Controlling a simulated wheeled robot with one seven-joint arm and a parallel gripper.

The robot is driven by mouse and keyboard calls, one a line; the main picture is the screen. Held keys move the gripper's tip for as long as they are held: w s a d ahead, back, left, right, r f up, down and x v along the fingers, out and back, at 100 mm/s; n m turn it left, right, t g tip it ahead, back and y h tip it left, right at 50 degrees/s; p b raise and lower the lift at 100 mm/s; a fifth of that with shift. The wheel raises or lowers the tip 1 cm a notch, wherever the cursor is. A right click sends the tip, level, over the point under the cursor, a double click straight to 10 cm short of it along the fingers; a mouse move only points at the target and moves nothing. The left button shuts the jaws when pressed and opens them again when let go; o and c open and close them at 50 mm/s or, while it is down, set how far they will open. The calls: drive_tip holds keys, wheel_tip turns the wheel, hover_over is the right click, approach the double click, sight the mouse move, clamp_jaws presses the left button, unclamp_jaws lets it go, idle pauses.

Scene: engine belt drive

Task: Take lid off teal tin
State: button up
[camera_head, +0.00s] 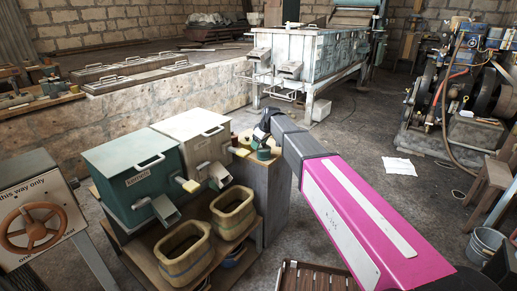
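A small dark green-teal tin (263,153) stands on top of a grey wooden cabinet (268,195), near the middle of the view. It is small here, and I cannot make out its lid clearly. My gripper (261,136) is at the end of my arm, just above and beside this tin. The arm end partly covers the area behind it. I cannot tell whether the fingers touch the tin, or whether they are open or shut.
Another small greenish item (245,139) and yellowish pieces sit close by on the cabinet top. Left of it are a teal hopper box (135,170), a pale hopper box (196,135) and two woven baskets (184,252). An engine (465,95) stands at right. The floor between is mostly clear.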

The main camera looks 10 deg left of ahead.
drive_tip(key=shift+s+a+f, duration=0.3)
drive_tip(key=shift+s+f, duration=0.15)
drive_tip(key=shift+s, duration=0.2)
drive_tip(key=shift+r, duration=0.4)
drive_tip(key=shift+c, duration=0.6)
drive_tip(key=shift+w+r, duration=0.15)
drive_tip(key=shift+r, duration=0.55)
clamp_jaws()
wheel_tip(320, 180, up, 8)
drive_tip(key=shift+w, duration=0.15)
drive_tip(key=shift+d, duration=0.1)
drive_tip(key=o, duration=1)
unclamp_jaws()
drive_tip(key=shift+r, duration=0.1)
